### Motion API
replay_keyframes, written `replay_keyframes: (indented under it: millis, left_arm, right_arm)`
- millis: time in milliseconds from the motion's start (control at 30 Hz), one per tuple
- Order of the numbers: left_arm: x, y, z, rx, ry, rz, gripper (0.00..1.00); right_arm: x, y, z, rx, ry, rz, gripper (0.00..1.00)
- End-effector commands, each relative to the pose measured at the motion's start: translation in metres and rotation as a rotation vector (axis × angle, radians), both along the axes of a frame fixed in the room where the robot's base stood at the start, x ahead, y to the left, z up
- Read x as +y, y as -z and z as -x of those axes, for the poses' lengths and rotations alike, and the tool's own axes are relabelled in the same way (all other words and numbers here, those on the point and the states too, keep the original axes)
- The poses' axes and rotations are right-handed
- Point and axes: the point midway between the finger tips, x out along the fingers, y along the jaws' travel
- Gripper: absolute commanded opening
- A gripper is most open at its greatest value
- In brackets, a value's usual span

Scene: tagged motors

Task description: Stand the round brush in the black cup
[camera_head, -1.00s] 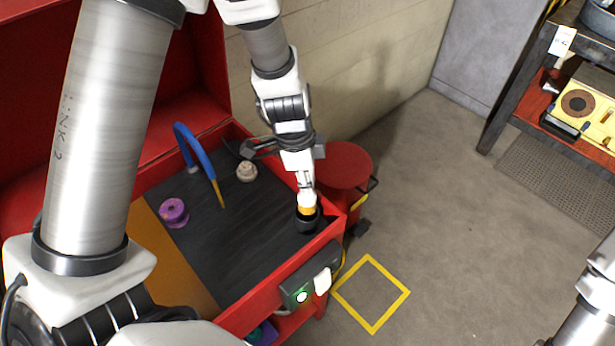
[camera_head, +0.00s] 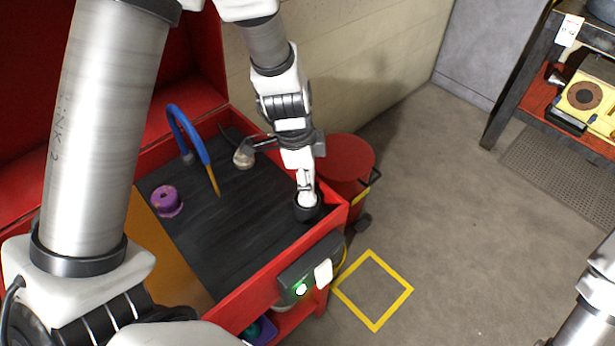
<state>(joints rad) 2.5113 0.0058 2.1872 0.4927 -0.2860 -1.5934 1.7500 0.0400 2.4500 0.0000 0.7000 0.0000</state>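The black cup (camera_head: 307,213) stands upright at the right front corner of the dark work surface. My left gripper (camera_head: 306,194) points straight down over it, its narrow fingers close together at the cup's mouth. It appears shut on the round brush, whose orange part showed below the fingers a moment ago. The brush is now hidden by the fingertips and the cup wall, so I cannot see whether it touches the cup's bottom. Part of my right arm shows at the lower right edge; its gripper is out of view.
On the red workbench (camera_head: 259,308) stand a purple spool (camera_head: 165,199), a blue curved tool (camera_head: 187,130) and a beige round piece (camera_head: 243,157). A red drum (camera_head: 346,160) stands beside the bench. A yellow square (camera_head: 373,290) marks otherwise clear floor.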

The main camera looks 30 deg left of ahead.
Motion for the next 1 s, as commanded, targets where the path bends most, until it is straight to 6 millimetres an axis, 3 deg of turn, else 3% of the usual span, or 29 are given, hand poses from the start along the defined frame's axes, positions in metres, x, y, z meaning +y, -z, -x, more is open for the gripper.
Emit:
replay_keyframes:
  millis: [367,800,1000]
  left_arm:
    - [0.001,-0.008,0.000,-0.003,0.002,0.002,0.57]
    - [0.015,-0.105,0.006,-0.005,0.000,0.001,0.57]
    - [0.017,-0.119,0.008,0.000,0.000,0.000,0.57]
  right_arm:
    - [0.000,0.000,0.000,0.000,0.000,0.000,0.45]
    - [0.000,0.000,0.000,0.000,0.000,0.000,0.45]
    - [0.000,0.000,0.000,0.000,0.000,0.000,0.45]
